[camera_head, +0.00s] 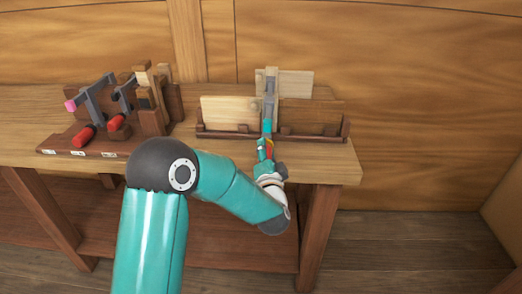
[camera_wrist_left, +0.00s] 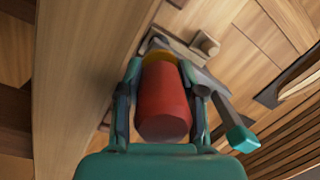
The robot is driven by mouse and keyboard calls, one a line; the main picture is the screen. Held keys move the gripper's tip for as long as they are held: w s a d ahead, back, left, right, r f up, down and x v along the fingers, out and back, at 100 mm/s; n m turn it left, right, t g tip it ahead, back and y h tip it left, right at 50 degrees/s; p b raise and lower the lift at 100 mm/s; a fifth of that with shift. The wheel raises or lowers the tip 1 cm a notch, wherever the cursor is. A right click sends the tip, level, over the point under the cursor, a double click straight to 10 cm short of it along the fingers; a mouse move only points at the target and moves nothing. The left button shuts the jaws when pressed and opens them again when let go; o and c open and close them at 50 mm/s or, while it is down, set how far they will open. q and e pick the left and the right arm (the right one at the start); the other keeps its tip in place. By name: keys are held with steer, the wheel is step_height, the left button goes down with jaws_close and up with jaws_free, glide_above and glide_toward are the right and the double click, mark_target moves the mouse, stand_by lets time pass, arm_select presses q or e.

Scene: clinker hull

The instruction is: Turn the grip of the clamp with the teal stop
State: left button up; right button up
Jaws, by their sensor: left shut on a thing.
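The clamp (camera_head: 270,84) has a grey bar and stands at the plank stand on the right part of the bench. Its teal stop (camera_wrist_left: 242,138) sits at the end of the bar in the left wrist view, to the right of my fingers. Its red grip (camera_wrist_left: 164,104) with a yellow collar (camera_wrist_left: 160,56) points toward my wrist camera. My left gripper (camera_head: 266,149) is shut on the red grip, one finger on each side, as the left wrist view (camera_wrist_left: 163,98) shows. The clamp's jaws are small and partly hidden. My right gripper is not in view.
A dark wooden rack (camera_head: 150,117) at the left holds more clamps, with red grips and a pink stop (camera_head: 70,105). Pale and brown boards stand in a low wooden holder (camera_head: 203,132). The bench (camera_head: 345,165) is bare at its right end. A plank wall is behind.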

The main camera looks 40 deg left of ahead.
arm_select(q)
steer(key=shift+w+d+f, duration=0.1)
steer(key=shift+d+f, duration=0.25)
steer(key=shift+d, duration=0.1)
steer(key=o, duration=1.1)
steer(key=shift+o, duration=0.2)
steer(key=shift+s+d+f, duration=0.15)
steer(key=shift+s+d, duration=0.1)
steer(key=shift+s, duration=0.1)
steer(key=v, duration=0.7)
steer(key=shift+r, duration=0.35)
steer(key=shift+a, duration=0.1)
